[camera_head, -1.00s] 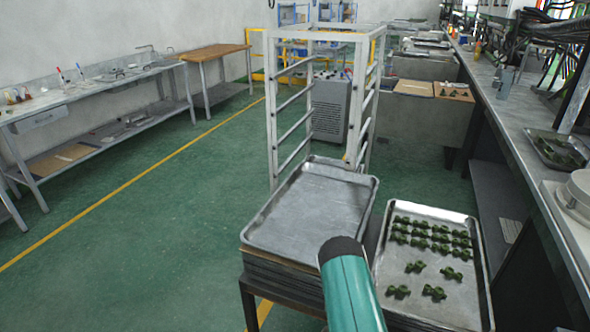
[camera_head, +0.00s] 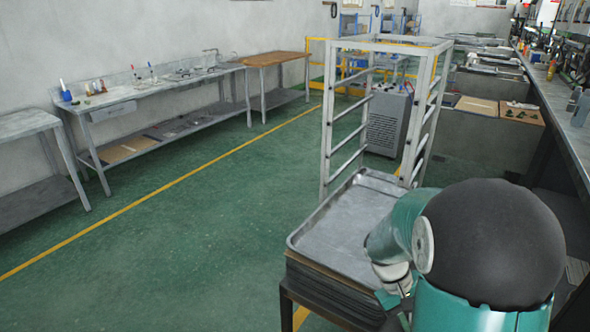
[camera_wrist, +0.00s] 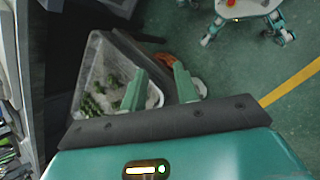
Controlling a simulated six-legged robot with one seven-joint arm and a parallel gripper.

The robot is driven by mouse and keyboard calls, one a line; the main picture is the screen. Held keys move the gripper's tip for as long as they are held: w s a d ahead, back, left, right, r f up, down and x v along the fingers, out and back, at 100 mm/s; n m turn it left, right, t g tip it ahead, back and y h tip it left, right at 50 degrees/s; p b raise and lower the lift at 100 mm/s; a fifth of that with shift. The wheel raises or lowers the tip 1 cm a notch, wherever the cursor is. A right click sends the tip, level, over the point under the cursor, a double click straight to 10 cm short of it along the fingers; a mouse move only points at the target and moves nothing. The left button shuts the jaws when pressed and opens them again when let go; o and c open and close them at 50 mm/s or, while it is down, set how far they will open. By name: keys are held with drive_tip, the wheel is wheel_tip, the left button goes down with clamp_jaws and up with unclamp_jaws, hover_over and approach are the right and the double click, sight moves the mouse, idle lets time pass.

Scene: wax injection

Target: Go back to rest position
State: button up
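My arm bends up close to the camera at the lower right of the head view, its dark rounded joint hiding much of the bench there. In the wrist view my gripper (camera_wrist: 160,82) shows two pale green fingers standing apart with nothing between them. Beyond the fingers, lower down, is a metal tray (camera_wrist: 92,62) with several dark green pieces (camera_wrist: 92,104) in it; the left finger overlaps part of it. In the head view this tray is hidden behind my arm.
An empty metal tray (camera_head: 335,235) tops a stack beside my arm. A white rack frame (camera_head: 327,130) stands behind it. A long workbench (camera_head: 560,115) runs along the right. Benches (camera_head: 135,103) line the left wall. The green floor (camera_head: 190,230) between is clear.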

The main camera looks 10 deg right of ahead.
drive_tip(key=s+a+r+t+y, duration=0.2)
drive_tip(key=s+a+r+t, duration=0.2)
drive_tip(key=a+r, duration=0.4)
drive_tip(key=s+a+r+t+y, duration=0.2)
drive_tip(key=a+r+t, duration=0.4)
drive_tip(key=a+r, duration=0.3)
wheel_tip(320, 180, up, 2)
drive_tip(key=shift+s+a+r+m+y, duration=0.15)
drive_tip(key=shift+s+a+m+y, duration=0.2)
drive_tip(key=shift+s, duration=0.5)
drive_tip(key=shift+d, duration=0.2)
